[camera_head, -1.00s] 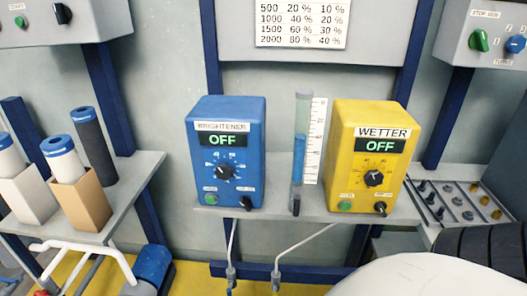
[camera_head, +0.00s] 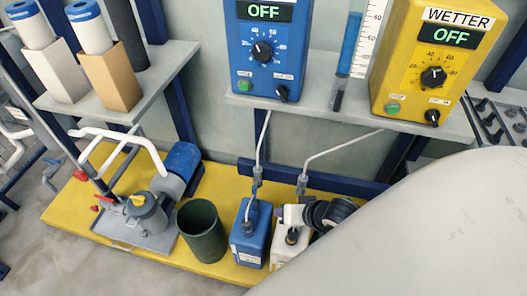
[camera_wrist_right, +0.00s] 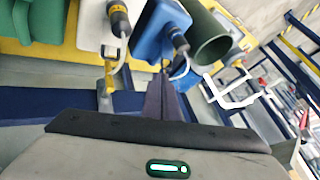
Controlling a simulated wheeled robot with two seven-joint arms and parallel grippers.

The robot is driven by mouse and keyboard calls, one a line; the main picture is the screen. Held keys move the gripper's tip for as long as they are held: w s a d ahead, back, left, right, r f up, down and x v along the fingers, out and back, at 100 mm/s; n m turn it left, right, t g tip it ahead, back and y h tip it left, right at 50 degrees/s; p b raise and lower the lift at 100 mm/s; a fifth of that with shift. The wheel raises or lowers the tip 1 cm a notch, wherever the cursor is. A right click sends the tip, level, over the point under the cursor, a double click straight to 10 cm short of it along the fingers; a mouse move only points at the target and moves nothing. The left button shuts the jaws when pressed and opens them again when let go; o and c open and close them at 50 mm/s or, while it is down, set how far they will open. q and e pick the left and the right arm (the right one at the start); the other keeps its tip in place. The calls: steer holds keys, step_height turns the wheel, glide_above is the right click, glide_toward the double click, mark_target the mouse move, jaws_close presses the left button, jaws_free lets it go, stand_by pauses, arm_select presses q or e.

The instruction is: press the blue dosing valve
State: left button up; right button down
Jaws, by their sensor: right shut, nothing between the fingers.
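The blue canister (camera_head: 251,235) stands on the yellow platform below the shelf, with a thin line running up from its dark top fitting. A small valve-like fitting (camera_head: 257,174) sits on that line; I cannot tell its colour well. My right gripper (camera_head: 279,213) is low, just right of the blue canister and over the white canister (camera_head: 288,250), partly lost against its own wrist. In the right wrist view its dark fingers (camera_wrist_right: 168,82) are shut and empty, pointing toward the blue canister (camera_wrist_right: 158,32) and its dark fitting (camera_wrist_right: 182,45). Contact is unclear. My left gripper is out of view.
A dark green bin (camera_head: 202,232) stands left of the blue canister, with a grey pump (camera_head: 148,215) farther left. Above, the shelf holds the blue brightener box (camera_head: 262,50) and yellow wetter box (camera_head: 425,60), both reading OFF. My grey arm hides the lower right.

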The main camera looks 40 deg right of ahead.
mark_target(254, 194)
arm_select(q)
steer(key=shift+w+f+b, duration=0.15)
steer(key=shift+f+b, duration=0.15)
steer(key=shift+b, duration=0.1)
arm_select(e)
steer(key=d, duration=0.1)
steer(key=w+d+m, duration=0.2)
steer(key=d, duration=0.1)
steer(key=shift+w+f+h, duration=0.1)
steer(key=shift+f+h, duration=0.1)
steer(key=shift+h, duration=0.2)
steer(key=shift+f, duration=0.1)
